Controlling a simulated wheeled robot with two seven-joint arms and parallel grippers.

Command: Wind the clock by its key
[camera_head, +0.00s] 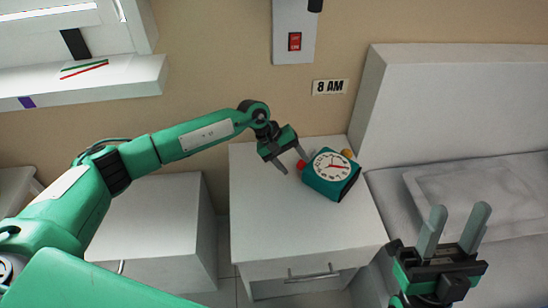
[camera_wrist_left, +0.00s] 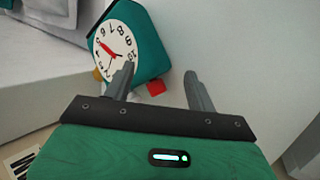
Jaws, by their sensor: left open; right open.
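The teal clock (camera_head: 326,186) with a white dial sits tilted on the white nightstand; it also shows in the left wrist view (camera_wrist_left: 147,38). A small red piece (camera_head: 301,164) sticks out at its left side, and a yellow knob (camera_head: 347,153) shows at its far right. I cannot tell which is the key. My left gripper (camera_head: 290,163) is open just left of the clock. In the left wrist view the red piece (camera_wrist_left: 156,87) shows between its fingers, apparently not gripped. My right gripper (camera_head: 460,210) is open and empty at the lower right, away from the clock.
The nightstand top (camera_head: 285,232) is clear in front of the clock. A bed with a white headboard (camera_head: 450,110) and pillow (camera_head: 480,192) stands right. An "8 AM" sign (camera_head: 330,87) and a red switch (camera_head: 295,41) are on the wall behind. A lower white cabinet (camera_head: 150,220) stands left.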

